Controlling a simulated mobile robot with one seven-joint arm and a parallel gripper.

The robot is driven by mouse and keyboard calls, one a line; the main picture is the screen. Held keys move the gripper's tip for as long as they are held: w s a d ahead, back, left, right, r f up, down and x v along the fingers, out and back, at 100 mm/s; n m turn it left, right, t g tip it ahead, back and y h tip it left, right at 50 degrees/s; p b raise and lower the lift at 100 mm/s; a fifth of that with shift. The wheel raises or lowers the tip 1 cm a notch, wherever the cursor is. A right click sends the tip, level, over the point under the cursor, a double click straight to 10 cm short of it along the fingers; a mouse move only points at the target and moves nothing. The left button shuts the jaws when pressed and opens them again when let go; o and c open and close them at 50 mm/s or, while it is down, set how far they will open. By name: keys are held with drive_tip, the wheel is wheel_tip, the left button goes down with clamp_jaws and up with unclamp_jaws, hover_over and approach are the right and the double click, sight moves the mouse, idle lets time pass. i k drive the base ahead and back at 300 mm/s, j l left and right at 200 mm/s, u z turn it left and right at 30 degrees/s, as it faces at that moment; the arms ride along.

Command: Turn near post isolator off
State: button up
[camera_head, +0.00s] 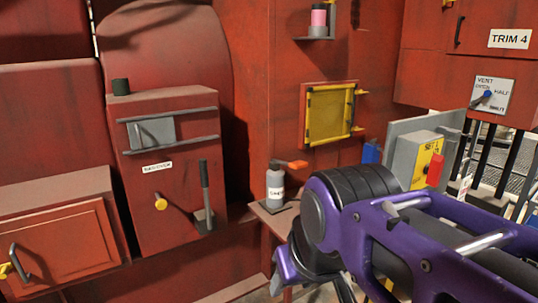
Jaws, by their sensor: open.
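A grey box with a yellow face plate (427,161) and a red handle (435,171) stands right of centre, behind my purple arm. It looks like an isolator, but its lettering is too small to read surely. The red handle sits on the plate's right side; I cannot tell its switch position. My arm comes in from the lower right and bends downward near the middle, in front of the box's lower part. My gripper does not show clearly anywhere in the picture.
A grey bottle (275,186) with an orange lever stands on a small ledge (268,219). A red cabinet with a dark upright lever (205,190) is at left. A yellow-framed hatch (328,114) is on the wall. A blue selector knob (487,95) sits below the TRIM 4 sign.

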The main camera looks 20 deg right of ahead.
sight(433, 170)
drive_tip(key=z, duration=1.35)
